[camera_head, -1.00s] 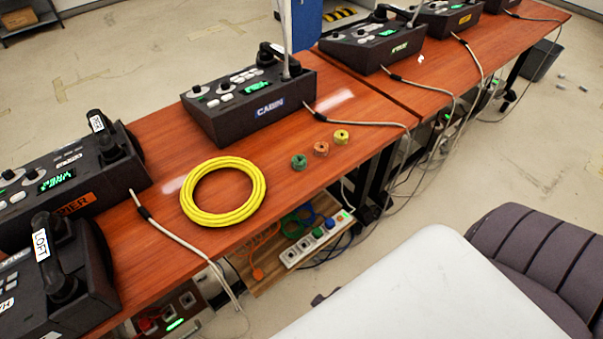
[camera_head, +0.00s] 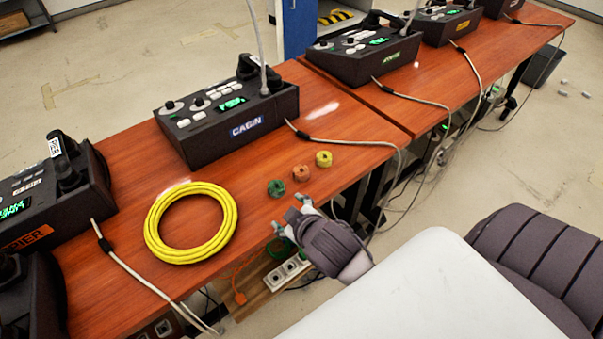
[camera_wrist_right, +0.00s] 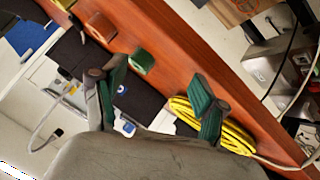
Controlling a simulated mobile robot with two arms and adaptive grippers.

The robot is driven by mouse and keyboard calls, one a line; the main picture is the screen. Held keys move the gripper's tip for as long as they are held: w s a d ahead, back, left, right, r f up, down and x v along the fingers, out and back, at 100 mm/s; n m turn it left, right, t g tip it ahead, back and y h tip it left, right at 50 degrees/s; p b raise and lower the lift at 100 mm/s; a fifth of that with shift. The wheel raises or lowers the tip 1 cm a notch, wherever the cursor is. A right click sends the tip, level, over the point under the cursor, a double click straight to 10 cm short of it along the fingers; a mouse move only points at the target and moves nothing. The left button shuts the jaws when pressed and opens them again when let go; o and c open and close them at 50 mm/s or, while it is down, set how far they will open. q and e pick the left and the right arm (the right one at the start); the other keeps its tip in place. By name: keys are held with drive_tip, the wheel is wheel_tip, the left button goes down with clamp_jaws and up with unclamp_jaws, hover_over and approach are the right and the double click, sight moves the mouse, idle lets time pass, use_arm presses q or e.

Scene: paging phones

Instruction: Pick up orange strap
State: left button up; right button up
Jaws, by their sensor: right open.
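The orange strap (camera_head: 301,173) is a small roll on the wooden table near its front edge. It lies between a green strap roll (camera_head: 276,188) and a yellow strap roll (camera_head: 323,158). My right gripper (camera_head: 291,214) is open and empty at the table's front edge, on the near side of the rolls and apart from them. In the right wrist view, the orange strap (camera_wrist_right: 102,27) is at the upper left, beyond the left finger. The green roll (camera_wrist_right: 142,61) shows between the open fingers (camera_wrist_right: 158,95), farther off. My left gripper is not in view.
A yellow coiled cable (camera_head: 191,222) lies left of the rolls. The CABIN phone console (camera_head: 226,120) stands behind them, its grey cord (camera_head: 350,142) passing on the right. A power strip (camera_head: 288,270) is below the table edge. Bare tabletop surrounds the rolls.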

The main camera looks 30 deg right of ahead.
drive_tip(key=w+a+r+n+t+y, duration=0.2)
drive_tip(key=w+a+r+n+t, duration=0.25)
drive_tip(key=r, duration=0.45)
drive_tip(key=w+a+r+n+t+y, duration=0.1)
drive_tip(key=w+r+n+t+y, duration=0.3)
drive_tip(key=w+r, duration=0.4)
drive_tip(key=s+a+r+n+g+y, duration=0.25)
drive_tip(key=a+r+n+y, duration=0.6)
drive_tip(key=n, duration=0.75)
drive_tip(key=n+g+h, duration=1.3)
drive_tip(key=n+g, duration=0.4)
hover_over(302, 171)
drive_tip(key=f, duration=2.1)
drive_tip(key=shift+s+a, duration=0.15)
drive_tip(key=shift+a, duration=0.2)
drive_tip(key=shift+w+d+f+p, duration=0.1)
drive_tip(key=shift+d+f+p, duration=0.2)
drive_tip(key=shift+f, duration=1.1)
drive_tip(key=shift+w+d+f+p, duration=0.1)
drive_tip(key=shift+f+p, duration=0.3)
drive_tip(key=shift+f, duration=1)
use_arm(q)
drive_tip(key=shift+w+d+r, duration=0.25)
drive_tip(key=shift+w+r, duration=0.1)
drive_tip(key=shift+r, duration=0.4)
use_arm(e)
drive_tip(key=c, duration=0.9)
